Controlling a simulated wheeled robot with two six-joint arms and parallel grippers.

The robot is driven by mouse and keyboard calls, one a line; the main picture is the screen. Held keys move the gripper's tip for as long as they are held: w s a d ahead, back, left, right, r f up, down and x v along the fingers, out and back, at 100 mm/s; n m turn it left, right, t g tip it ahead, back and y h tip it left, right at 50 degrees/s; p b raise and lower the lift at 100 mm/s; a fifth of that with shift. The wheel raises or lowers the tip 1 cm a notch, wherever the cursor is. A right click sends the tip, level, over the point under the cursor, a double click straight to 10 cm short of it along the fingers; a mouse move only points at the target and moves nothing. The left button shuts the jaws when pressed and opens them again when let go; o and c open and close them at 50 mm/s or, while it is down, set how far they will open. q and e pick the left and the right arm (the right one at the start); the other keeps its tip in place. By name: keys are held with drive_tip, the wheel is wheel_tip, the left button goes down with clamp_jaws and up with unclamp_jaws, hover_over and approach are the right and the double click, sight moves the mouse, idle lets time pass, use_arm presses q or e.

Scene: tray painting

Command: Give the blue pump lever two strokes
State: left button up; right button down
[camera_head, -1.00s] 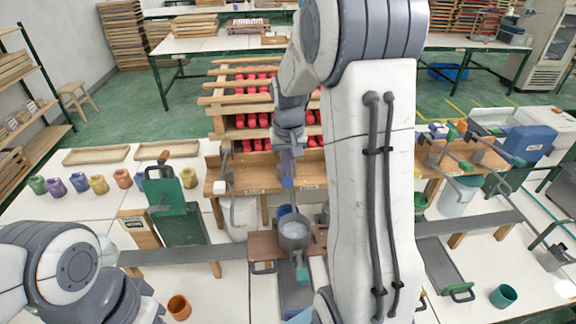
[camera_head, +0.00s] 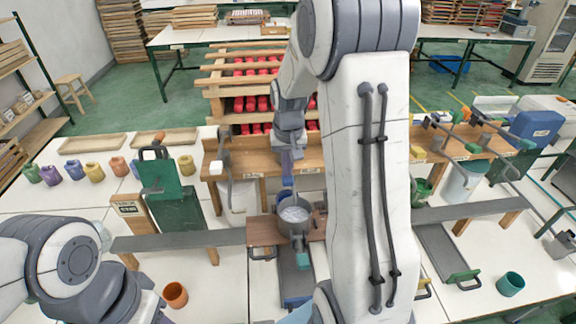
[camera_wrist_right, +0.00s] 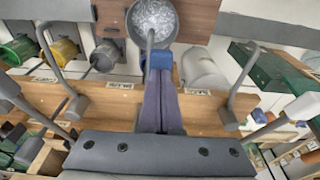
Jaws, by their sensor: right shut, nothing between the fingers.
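The blue pump lever's blue end (camera_wrist_right: 159,60) shows at the tips of my right gripper (camera_wrist_right: 160,75) in the right wrist view. In the head view the blue end (camera_head: 288,183) is just below my right gripper (camera_head: 287,168). The gripper is shut with nothing between its fingers. Its fingertips look against or just over the blue end; I cannot tell if they touch. A bent grey spout (camera_wrist_right: 150,40) reaches over a grey pot (camera_head: 294,216) holding pale contents. Most of the lever is hidden behind the gripper. My left arm shows at lower left, but its gripper is out of view.
The pot stands on a brown board (camera_head: 262,231). A wooden pump shelf (camera_head: 222,166) runs behind it. Other levers stand at both sides, one with a white end (camera_head: 216,167). A green frame (camera_head: 172,200) is at left. An orange cup (camera_head: 175,295) and a teal cup (camera_head: 510,285) stand in front.

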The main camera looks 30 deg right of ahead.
wheel_tip(320, 180, down, 2)
drive_tip(key=shift+f+b, duration=0.2)
drive_tip(key=shift+b, duration=0.45)
wheel_tip(320, 180, up, 11)
drive_tip(key=p, duration=0.9)
drive_tip(key=s+a+f+n+y+b, duration=0.1)
drive_tip(key=s+a+f+n+b, duration=0.15)
drive_tip(key=a, duration=0.65)
drive_tip(key=s+a+f+n+b, duration=0.1)
drive_tip(key=s+a+n+b, duration=0.25)
drive_tip(key=a, duration=0.55)
drive_tip(key=s+a+f+n+b, duration=0.2)
drive_tip(key=s+a, duration=0.1)
drive_tip(key=s, duration=0.3)
drive_tip(key=s+a+f+n+g+b, duration=0.1)
drive_tip(key=s+a+f+n+b, duration=0.1)
drive_tip(key=s, duration=0.4)
drive_tip(key=s+a+f+n+b, duration=0.2)
drive_tip(key=s+a, duration=0.2)
drive_tip(key=s, duration=0.2)
drive_tip(key=shift+s+a+g+y+b, duration=0.15)
drive_tip(key=shift+s+g+y+b, duration=0.15)
drive_tip(key=shift+s+y, duration=0.1)
